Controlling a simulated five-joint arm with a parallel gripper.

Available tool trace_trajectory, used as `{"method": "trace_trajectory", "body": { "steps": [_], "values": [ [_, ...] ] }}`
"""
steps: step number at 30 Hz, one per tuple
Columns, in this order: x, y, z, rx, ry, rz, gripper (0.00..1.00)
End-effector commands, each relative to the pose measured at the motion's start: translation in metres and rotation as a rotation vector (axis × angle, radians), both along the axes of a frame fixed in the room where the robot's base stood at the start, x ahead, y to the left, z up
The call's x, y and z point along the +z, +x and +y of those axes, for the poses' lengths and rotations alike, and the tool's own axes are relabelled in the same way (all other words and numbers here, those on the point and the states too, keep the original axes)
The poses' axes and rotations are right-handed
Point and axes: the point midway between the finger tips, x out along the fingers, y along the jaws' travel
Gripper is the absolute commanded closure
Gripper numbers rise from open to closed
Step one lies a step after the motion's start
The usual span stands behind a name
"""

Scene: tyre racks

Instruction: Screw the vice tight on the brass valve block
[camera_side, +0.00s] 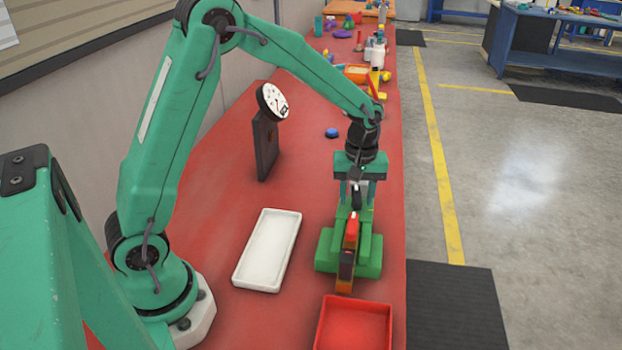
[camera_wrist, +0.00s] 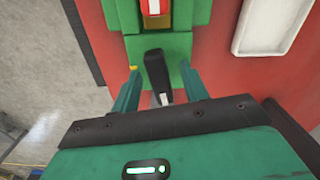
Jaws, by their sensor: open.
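The green vice (camera_side: 371,252) stands on the red bench, and its green body (camera_wrist: 197,14) fills the top middle of the wrist view. A black handle (camera_wrist: 156,72) sticks out from the vice's near side. My gripper (camera_wrist: 159,76) is open, with one green finger on each side of this handle and visible gaps between. In the side view my gripper (camera_side: 354,200) points down over the back of the vice. A red part (camera_side: 351,230) sits on the vice's middle, with a dark and orange piece in front of it. I cannot clearly make out the brass valve block.
A white tray (camera_side: 239,278) lies left of the vice, and a red bin (camera_side: 318,338) stands in front. A dial gauge (camera_side: 273,101) on a dark stand (camera_side: 265,148) rises behind left. A blue knob (camera_side: 332,133) and several clutter items lie farther back. The bench's right edge is close to the vice.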

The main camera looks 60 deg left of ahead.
Motion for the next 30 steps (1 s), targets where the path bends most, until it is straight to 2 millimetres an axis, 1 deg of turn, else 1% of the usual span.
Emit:
{"method": "trace_trajectory", "body": {
  "steps": [4,12,14,15,17,19,20,30],
  "values": [
    [-0.0057,0.0001,0.0000,0.000,0.000,-0.001,0.55],
    [-0.0064,0.0001,0.0000,0.000,0.000,-0.001,0.55],
    [-0.0063,0.0001,0.0000,0.000,0.000,-0.001,0.65],
    [-0.0063,0.0001,0.0000,0.000,0.000,-0.001,0.73],
    [-0.0063,0.0001,0.0000,0.000,0.000,-0.001,0.85],
    [-0.0062,0.0001,0.0000,0.000,0.000,-0.001,0.99],
    [-0.0062,0.0001,0.0000,0.000,0.000,-0.001,1.00],
    [-0.0061,0.0001,0.0000,-0.034,0.000,-0.001,1.00]
  ]
}}
